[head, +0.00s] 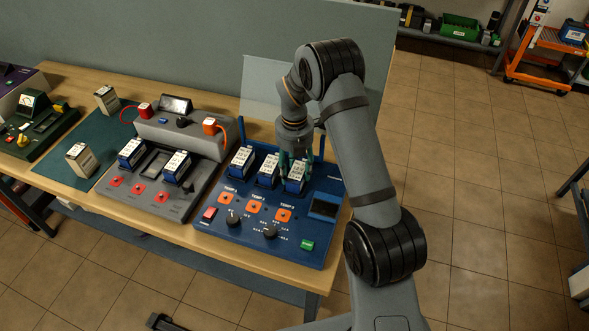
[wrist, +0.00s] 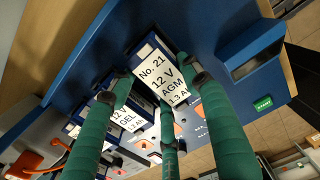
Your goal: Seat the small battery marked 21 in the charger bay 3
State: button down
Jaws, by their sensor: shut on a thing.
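The small battery marked No. 21, 12 V AGM (wrist: 163,77), has a white label on top and blue sides. It also shows in the head view (head: 295,186) at the right-hand bay of the blue unit (head: 330,230). My gripper (head: 297,166) comes down on it from above. Its green fingers are shut around the battery's sides, as the wrist view also shows (wrist: 164,86). The battery looks about level with its two neighbours (head: 242,160) (head: 268,170). I cannot tell whether it touches the bay floor, which is hidden.
A grey unit (head: 150,195) to the left holds two batteries (head: 131,153) (head: 176,167) with an empty bay between them. Two pale batteries (head: 107,99) (head: 81,160) stand on the green mat (head: 60,180). The blue unit has knobs and a small screen (head: 324,208).

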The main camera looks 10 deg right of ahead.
aim_at(295, 169)
jog(key=shift+f, duration=0.15)
jog(key=c, duration=1.1)
grip_release()
notch_tip(295, 169, up, 11)
jog(key=p, duration=0.9)
notch_tip(295, 169, down, 10)
jog(key=b, duration=0.8)
jog(key=shift+r, duration=0.2)
